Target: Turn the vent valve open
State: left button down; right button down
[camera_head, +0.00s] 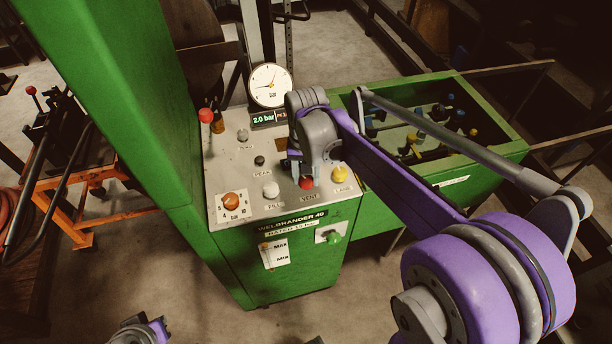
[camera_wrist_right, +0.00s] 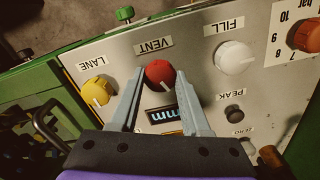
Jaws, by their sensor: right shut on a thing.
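The vent valve is a red knob (camera_head: 306,183) on the sloping panel's front edge, above the label VENT. In the right wrist view the red knob (camera_wrist_right: 160,73) sits between the two grey fingertips, with the VENT label just beyond it. My right gripper (camera_wrist_right: 160,82) is shut on this knob, one finger on each side. In the head view my right gripper (camera_head: 308,170) comes down over the knob and hides part of it. My left gripper (camera_head: 140,332) shows only in part at the bottom edge, far from the panel; its jaws are unclear.
A yellow LANE knob (camera_head: 340,174) and a white FILL knob (camera_head: 271,190) flank the vent knob. An orange knob (camera_head: 231,200) is further left. A green knob (camera_head: 333,237) is on the front.

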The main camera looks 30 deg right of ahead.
aim_at(306, 179)
jog(key=m, duration=0.4)
jog(key=shift+m, duration=0.4)
dwell(0.4)
jog(key=shift+c, duration=1.8)
grip_release()
notch_tip(306, 179, up, 11)
jog(key=shift+f, duration=0.1)
